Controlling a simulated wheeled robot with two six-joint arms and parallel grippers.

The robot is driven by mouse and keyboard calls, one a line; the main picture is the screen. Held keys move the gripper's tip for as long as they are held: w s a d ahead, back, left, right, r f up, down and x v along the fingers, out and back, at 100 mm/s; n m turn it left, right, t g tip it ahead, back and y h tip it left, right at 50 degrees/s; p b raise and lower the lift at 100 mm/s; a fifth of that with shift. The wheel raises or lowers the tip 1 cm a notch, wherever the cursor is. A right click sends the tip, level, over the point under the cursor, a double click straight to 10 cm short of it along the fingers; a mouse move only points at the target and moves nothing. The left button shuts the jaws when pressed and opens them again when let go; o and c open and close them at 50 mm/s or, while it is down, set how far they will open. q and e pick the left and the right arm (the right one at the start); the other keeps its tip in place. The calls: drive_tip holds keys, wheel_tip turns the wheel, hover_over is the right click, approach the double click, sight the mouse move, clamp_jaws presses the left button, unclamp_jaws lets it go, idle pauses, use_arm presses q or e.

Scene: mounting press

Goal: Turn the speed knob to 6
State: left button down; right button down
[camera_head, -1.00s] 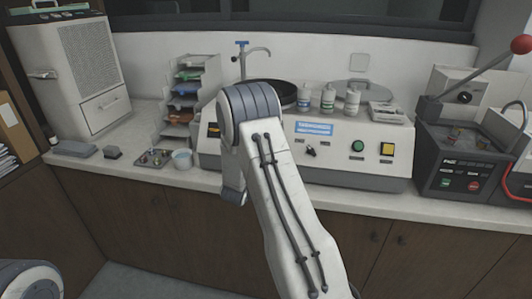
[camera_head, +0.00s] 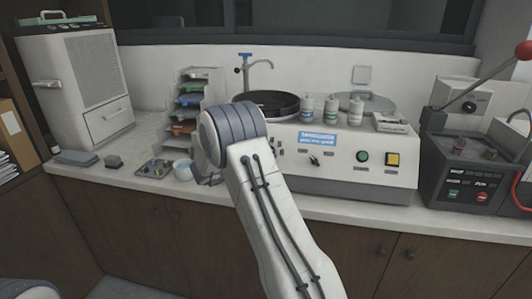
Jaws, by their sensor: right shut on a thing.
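The grinder-polisher (camera_head: 345,178) stands on the counter, with a blue display (camera_head: 317,142) on its sloped front panel. A small dark switch with a light pointer (camera_head: 314,159) shows below the display. My right arm reaches up across the panel's left part. My right gripper (camera_head: 208,178) is almost wholly hidden behind its own wrist, low at the machine's left end. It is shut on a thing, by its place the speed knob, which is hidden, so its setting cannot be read. My left gripper is out of view; only a bit of my left arm shows at bottom left.
A green button (camera_head: 362,157) and a yellow switch (camera_head: 393,159) sit right of the display. Several bottles (camera_head: 331,110) stand on top. The mounting press (camera_head: 462,172) is at right. A tray of small parts (camera_head: 155,168) and a cup (camera_head: 183,170) are left of my wrist.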

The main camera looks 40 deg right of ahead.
drive_tip(key=shift+m+g, duration=0.3)
drive_tip(key=shift+c, duration=2.2)
unclamp_jaws()
drive_tip(key=s+a+r+b, duration=0.1)
drive_tip(key=a, duration=0.9)
drive_tip(key=shift+s+a+r, duration=0.15)
drive_tip(key=shift+r, duration=0.2)
